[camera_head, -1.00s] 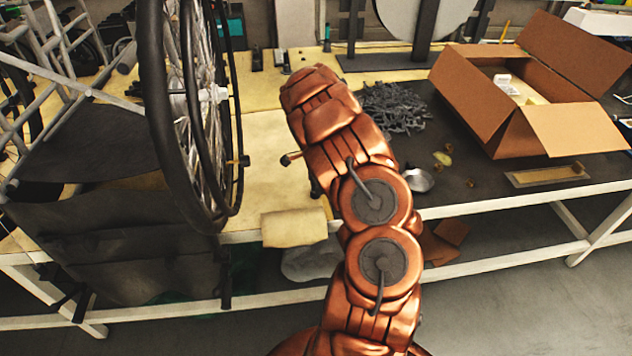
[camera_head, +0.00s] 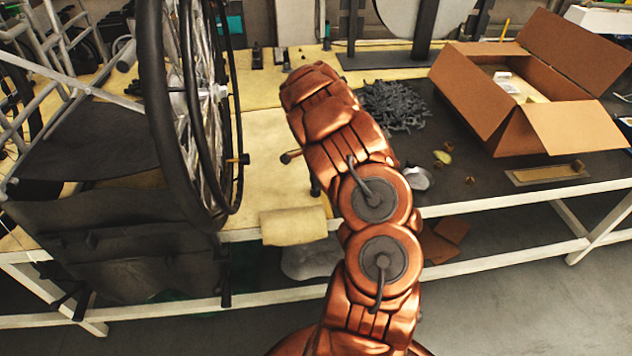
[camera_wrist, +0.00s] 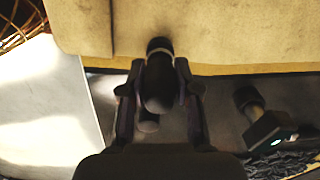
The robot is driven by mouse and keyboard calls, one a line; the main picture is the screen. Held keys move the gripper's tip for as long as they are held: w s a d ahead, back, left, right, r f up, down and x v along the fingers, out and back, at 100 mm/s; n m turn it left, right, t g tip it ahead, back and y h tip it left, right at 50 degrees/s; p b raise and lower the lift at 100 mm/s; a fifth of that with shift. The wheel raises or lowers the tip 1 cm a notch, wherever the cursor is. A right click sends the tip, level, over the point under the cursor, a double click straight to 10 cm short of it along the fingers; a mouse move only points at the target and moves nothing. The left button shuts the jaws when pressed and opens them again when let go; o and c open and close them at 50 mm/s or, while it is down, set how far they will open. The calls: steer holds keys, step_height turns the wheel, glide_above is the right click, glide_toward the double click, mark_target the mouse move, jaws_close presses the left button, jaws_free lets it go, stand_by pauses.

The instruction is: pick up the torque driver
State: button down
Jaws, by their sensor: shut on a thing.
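In the wrist view my gripper (camera_wrist: 158,95) is shut on a dark, round-ended tool, the torque driver (camera_wrist: 158,82), which stands between the two fingers with its far end against the tan surface behind. A second dark tool (camera_wrist: 262,118) with a small lit greenish spot lies apart, to the right of the right finger. In the head view my copper arm hides the gripper and the torque driver.
A wheelchair wheel (camera_head: 190,110) and frame stand left of my arm. The workbench (camera_head: 262,135) carries a heap of grey parts (camera_head: 393,105) and an open cardboard box (camera_head: 475,100) at right.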

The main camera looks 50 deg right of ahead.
steer(key=shift+r+b, duration=0.7)
steer(key=shift+r, duration=0.2)
steer(key=shift+s+r+b, duration=0.1)
steer(key=shift+r+b, duration=0.3)
steer(key=shift+r, duration=0.4)
steer(key=s+a+r+b, duration=0.1)
steer(key=s+a+b, duration=0.3)
steer(key=s+a, duration=0.5)
steer(key=s, duration=0.4)
steer(key=shift+r, duration=0.3)
steer(key=c, duration=1.4)
jaws_free()
jaws_close()
